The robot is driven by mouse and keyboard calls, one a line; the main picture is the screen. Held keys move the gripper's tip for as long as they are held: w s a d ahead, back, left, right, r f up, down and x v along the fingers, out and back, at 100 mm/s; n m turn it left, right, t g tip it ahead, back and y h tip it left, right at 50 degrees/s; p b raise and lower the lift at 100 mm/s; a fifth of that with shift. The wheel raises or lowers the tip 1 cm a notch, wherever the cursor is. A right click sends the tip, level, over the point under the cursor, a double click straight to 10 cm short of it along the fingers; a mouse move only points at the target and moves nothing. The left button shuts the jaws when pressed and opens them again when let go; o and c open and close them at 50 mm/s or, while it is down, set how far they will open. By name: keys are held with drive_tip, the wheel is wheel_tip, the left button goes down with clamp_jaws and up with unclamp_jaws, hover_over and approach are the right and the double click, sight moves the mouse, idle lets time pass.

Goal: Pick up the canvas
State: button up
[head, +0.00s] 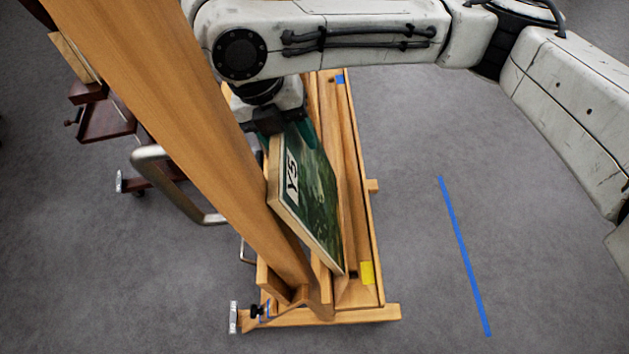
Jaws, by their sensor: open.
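The canvas (318,192) is a green painting with a pale wooden side edge and a white patch with dark letters. It stands tilted on the wooden easel (372,230), partly behind the easel's thick upright post. My gripper (275,125) is at the canvas's upper far end, beside the post. Its fingers are mostly hidden, so I cannot tell whether they touch the canvas. The gripper is open.
The easel's slanted post (185,120) stands close to the left of my gripper. A metal handle (165,180) sticks out left of it. A dark wooden stand (108,118) is further left. Grey floor with a blue tape line (463,255) is clear on the right.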

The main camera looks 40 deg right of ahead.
clamp_jaws()
idle(1.3)
